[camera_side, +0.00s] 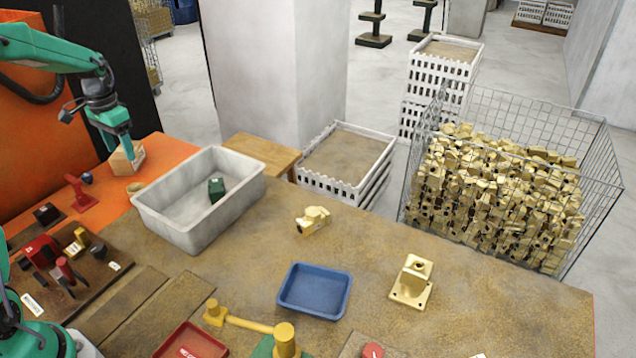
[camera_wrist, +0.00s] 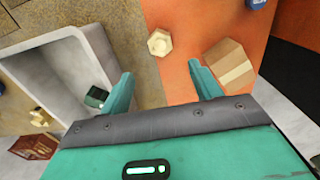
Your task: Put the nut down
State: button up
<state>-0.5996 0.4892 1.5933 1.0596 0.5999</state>
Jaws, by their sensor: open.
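The brass nut (camera_wrist: 160,42) lies flat on the work surface at the border of the brown and orange areas. In the side view the nut (camera_side: 135,188) is small, close to the left end of the grey bin. My gripper (camera_wrist: 161,68) is open and empty; in the wrist view the nut shows beyond the gap between its fingertips, touching neither finger. In the side view my gripper (camera_side: 127,152) is above the surface, a little behind the nut, in front of a small cardboard box (camera_side: 120,164).
The grey bin (camera_side: 165,222) stands right of the nut with a dark green block (camera_side: 217,190) inside. The box also shows close beside one finger in the wrist view (camera_wrist: 228,62). A blue tray (camera_side: 315,291) and brass fittings (camera_side: 313,220) are farther right. A red stand (camera_side: 80,193) is left.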

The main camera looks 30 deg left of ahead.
jog(key=shift+d+r, duration=0.1)
dwell(0.3)
jog(key=s+d+r+t, duration=0.1)
jog(key=s+d+r, duration=0.2)
jog(key=d+r, duration=0.35)
jog(key=s+d+r+t, duration=0.15)
jog(key=d+r, duration=0.25)
jog(key=d, duration=0.5)
jog(key=s+d+t, duration=0.3)
jog(key=s+d, duration=0.9)
jog(key=s, duration=0.2)
jog(key=shift+d+r, duration=0.15)
jog(key=shift+r, duration=0.25)
